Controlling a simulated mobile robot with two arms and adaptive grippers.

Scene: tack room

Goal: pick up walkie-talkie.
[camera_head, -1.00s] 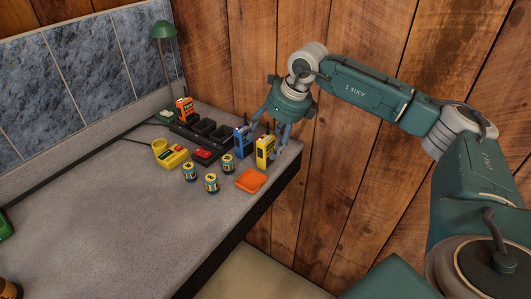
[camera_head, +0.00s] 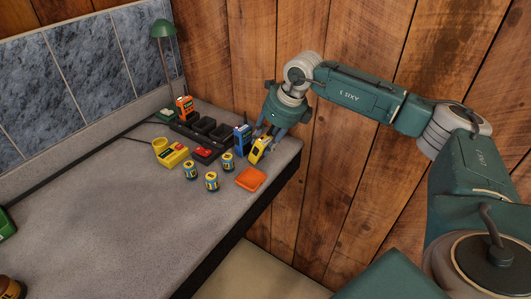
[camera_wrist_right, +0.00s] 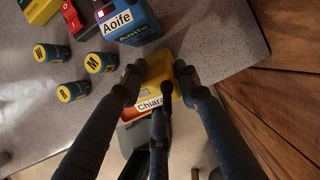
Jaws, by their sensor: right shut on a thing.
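The yellow walkie-talkie (camera_head: 259,150) is tilted, near the right end of the grey counter. My right gripper (camera_head: 270,136) reaches down from the wall side and is shut on it. In the right wrist view, the yellow walkie-talkie (camera_wrist_right: 157,77) shows between the fingers, with a label reading "Chiara". I cannot tell whether it touches the counter. A blue walkie-talkie (camera_head: 241,140) stands just left of it, labelled "Aoife" in the right wrist view (camera_wrist_right: 128,22). An orange walkie-talkie (camera_head: 184,109) stands farther back at the left. My left gripper is not in view.
A black charger row (camera_head: 204,130), a red-and-black item (camera_head: 205,154), a yellow device (camera_head: 172,157) and several small batteries (camera_head: 211,182) stand left of the gripper. A flat orange piece (camera_head: 251,179) lies near the counter (camera_head: 120,225) edge. A green lamp (camera_head: 163,29) stands behind. The left counter is mostly clear.

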